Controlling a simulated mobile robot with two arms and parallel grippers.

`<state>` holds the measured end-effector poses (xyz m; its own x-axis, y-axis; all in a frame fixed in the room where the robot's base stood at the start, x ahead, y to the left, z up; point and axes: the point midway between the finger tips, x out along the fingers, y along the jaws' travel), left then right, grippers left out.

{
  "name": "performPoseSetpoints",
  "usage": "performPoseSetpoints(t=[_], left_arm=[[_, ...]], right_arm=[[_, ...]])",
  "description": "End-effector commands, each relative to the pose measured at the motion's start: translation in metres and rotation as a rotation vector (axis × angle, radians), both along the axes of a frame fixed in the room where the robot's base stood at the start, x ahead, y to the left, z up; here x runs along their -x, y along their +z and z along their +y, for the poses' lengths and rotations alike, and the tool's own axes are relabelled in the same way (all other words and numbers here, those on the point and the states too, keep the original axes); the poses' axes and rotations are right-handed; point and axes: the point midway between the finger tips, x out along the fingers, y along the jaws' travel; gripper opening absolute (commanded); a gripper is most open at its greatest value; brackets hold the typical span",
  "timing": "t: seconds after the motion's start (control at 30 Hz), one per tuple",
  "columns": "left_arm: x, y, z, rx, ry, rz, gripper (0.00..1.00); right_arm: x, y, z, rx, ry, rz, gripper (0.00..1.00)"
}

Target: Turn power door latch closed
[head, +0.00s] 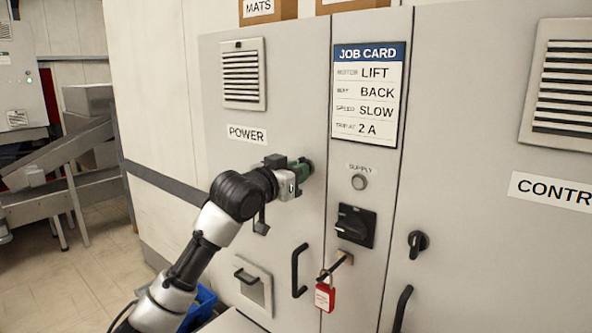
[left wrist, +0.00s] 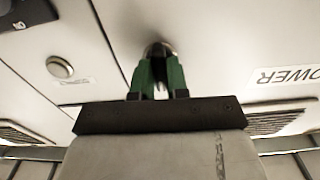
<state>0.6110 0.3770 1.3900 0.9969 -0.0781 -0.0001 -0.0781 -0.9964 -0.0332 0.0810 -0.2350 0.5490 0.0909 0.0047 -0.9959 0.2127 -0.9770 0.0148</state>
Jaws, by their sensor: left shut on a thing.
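The grey POWER door (head: 290,110) is shut in the head view. The latch's exact angle is hard to tell. My right gripper is not in view.
Right of the door are a black rotary switch (head: 355,226), a round SUPPLY lamp (head: 359,182) and a red padlock (head: 325,295) on a hasp. A black door handle (head: 299,270) stands out below my gripper. The CONTROL door has another black latch (head: 417,243).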

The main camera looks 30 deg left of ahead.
Motion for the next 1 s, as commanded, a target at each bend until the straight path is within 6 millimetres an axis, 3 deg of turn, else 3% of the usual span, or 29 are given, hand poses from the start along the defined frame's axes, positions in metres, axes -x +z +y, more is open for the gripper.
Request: performPoseSetpoints(t=[0.57,0.6,0.73,1.0], left_arm=[[-0.0002,-0.0008,-0.0002,0.034,0.000,0.005,0.00],[-0.0002,-0.0008,-0.0002,0.034,0.000,0.005,0.18],[-0.0002,-0.0006,-0.0001,0.034,0.000,0.004,0.38],[0.0003,-0.0003,0.0000,0.033,0.000,0.003,0.40]], right_arm=[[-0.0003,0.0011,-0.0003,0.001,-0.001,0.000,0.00],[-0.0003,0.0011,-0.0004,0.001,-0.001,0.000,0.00],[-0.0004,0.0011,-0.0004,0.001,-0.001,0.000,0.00],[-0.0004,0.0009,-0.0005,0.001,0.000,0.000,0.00]])
